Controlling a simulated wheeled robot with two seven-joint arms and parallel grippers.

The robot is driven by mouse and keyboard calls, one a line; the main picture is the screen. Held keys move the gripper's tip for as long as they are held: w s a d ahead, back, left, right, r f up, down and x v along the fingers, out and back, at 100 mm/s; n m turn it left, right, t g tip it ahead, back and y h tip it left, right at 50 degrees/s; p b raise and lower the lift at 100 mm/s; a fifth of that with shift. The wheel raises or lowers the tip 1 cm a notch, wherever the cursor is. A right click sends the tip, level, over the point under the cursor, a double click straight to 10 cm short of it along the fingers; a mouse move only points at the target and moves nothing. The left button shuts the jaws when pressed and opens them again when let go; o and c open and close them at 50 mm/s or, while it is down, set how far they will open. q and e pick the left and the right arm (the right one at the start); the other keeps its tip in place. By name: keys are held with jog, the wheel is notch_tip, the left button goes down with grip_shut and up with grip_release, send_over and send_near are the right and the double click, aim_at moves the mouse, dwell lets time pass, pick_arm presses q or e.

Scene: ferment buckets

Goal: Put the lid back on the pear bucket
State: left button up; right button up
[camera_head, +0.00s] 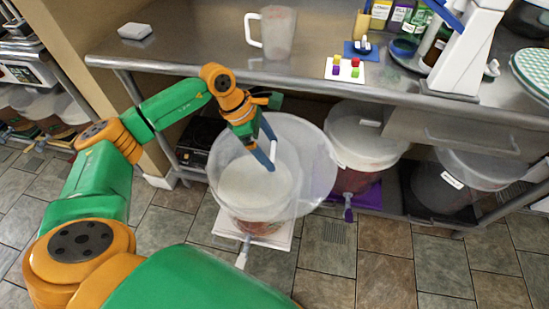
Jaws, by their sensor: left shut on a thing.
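A translucent round bucket (240,203) stands on a white square base (281,236) on the floor in front of the table. Pale contents show at its top and reddish contents lower down. A large clear round lid (318,165) overlaps the bucket's top in the picture and reaches past its right side. My left gripper (270,155) is over the bucket, its blue fingers shut on the lid's white handle. I cannot tell whether the lid touches the rim. No pear label is readable. My right gripper is not in view.
A lidded bucket (362,150) stands just right on a purple base (368,196); another bucket (462,180) is farther right. The steel table (200,50) holds a clear jug (278,35), a white board with coloured cubes (346,69) and several bottles. The tiled floor in front is clear.

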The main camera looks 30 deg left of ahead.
pick_arm(q)
jog(key=w+a+f+n+t+y+b, duration=0.3)
jog(key=a+f+n, duration=0.6)
jog(key=n, duration=0.7)
jog(key=w+y+b, duration=0.2)
jog(key=b, duration=0.1)
jog(key=shift+w+a+f+y, duration=0.15)
jog(key=shift+a+f+y, duration=0.15)
jog(key=shift+y, duration=0.1)
notch_tip(320, 180, down, 6)
jog(key=b, duration=0.5)
jog(key=shift+d+r, duration=0.1)
jog(key=shift+r, duration=0.1)
jog(key=shift+f, duration=0.2)
jog(key=shift+r, duration=0.1)
